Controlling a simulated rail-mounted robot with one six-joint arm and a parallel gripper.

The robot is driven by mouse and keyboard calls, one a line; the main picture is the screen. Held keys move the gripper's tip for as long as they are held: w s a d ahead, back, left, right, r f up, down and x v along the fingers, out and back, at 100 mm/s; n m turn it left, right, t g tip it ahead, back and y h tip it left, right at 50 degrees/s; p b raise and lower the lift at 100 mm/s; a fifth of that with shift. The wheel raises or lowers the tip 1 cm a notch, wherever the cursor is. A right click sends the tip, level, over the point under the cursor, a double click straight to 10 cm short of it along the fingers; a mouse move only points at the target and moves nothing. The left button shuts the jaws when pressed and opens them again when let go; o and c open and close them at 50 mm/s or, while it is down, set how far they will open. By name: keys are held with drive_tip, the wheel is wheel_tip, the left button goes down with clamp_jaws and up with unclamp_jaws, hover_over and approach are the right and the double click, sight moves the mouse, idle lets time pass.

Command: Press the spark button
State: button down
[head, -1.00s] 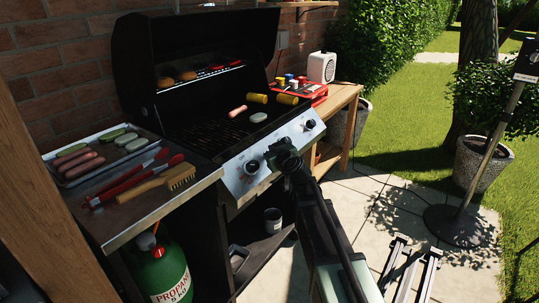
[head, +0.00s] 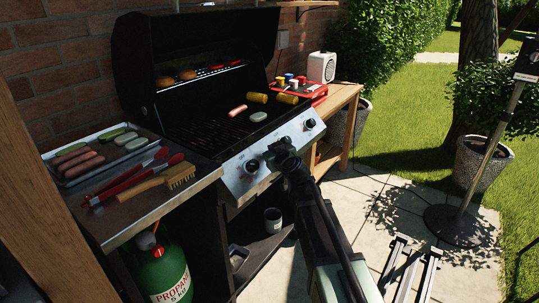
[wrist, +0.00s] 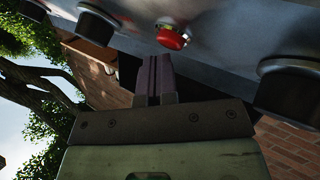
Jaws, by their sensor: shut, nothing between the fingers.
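The red spark button (wrist: 173,37) sits on the grill's metal front panel (wrist: 225,35) in the wrist view, between two black knobs. In the head view I cannot make the button out; my wrist covers that part of the panel. My gripper (wrist: 153,60) is shut and empty. Its fingertips point at the panel just below the button in the wrist view. A small gap seems to show between the tips and the button, though contact is hard to judge. In the head view my gripper (head: 272,155) is at the panel, right of the near knob (head: 251,167).
The far knob (head: 310,123) is right along the panel. The open grill holds sausages, corn and patties. A side shelf has a food tray (head: 73,181), red tongs (head: 130,180) and a brush (head: 165,183). A propane tank (head: 163,270) stands below.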

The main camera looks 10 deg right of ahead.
drive_tip(key=shift+w+a+f, duration=0.1)
drive_tip(key=shift+w+f, duration=0.05)
drive_tip(key=shift+f, duration=0.1)
drive_tip(key=shift+r, duration=0.1)
drive_tip(key=shift+s+d+r, duration=0.2)
drive_tip(key=shift+r, duration=0.05)
drive_tip(key=shift+p, duration=0.3)
drive_tip(key=s+d+r+p, duration=0.3)
drive_tip(key=r+p, duration=0.1)
drive_tip(key=shift+r, duration=0.15)
idle(0.5)
